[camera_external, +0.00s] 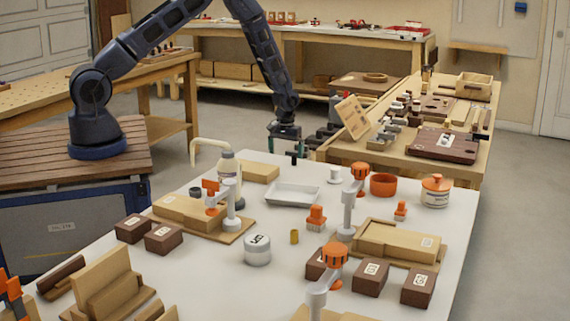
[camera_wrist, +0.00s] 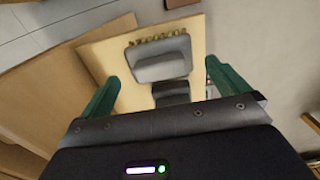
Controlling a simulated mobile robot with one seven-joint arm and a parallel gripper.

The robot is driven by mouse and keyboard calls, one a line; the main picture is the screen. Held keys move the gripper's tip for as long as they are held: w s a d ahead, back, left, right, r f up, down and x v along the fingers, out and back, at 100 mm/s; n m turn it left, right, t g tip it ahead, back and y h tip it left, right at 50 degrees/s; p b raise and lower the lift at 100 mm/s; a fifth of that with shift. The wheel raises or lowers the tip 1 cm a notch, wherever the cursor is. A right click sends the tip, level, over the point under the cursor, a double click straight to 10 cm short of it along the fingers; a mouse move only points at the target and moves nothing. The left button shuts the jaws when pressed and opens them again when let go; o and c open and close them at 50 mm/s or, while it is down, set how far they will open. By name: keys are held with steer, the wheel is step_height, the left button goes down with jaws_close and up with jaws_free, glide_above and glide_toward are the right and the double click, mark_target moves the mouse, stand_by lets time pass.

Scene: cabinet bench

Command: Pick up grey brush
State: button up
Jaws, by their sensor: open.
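In the wrist view a grey block (camera_wrist: 160,62) with a row of tan tufts along its far edge looks like the grey brush. A darker grey part (camera_wrist: 171,93) shows just nearer to me. It lies over a pale wooden board (camera_wrist: 103,52), between and beyond the two green fingers of my gripper (camera_wrist: 162,78). The fingers are apart with nothing gripped. In the external view my gripper (camera_external: 286,146) hangs pointing down past the far edge of the white table. I cannot surely pick out the brush there.
The white table (camera_external: 190,283) holds wooden blocks, a white tray (camera_external: 292,194), jars and orange-topped clamps. A wooden bench (camera_external: 480,157) crowded with tools stands right of my gripper, with a tilted wooden panel (camera_external: 353,115) at its near end. Open floor (camera_external: 220,125) lies behind the table.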

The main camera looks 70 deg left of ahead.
step_height(320, 180, down, 5)
steer(key=shift+s+r, duration=0.1)
steer(key=shift+r, duration=0.1)
steer(key=c, duration=0.9)
steer(key=shift+r, duration=0.15)
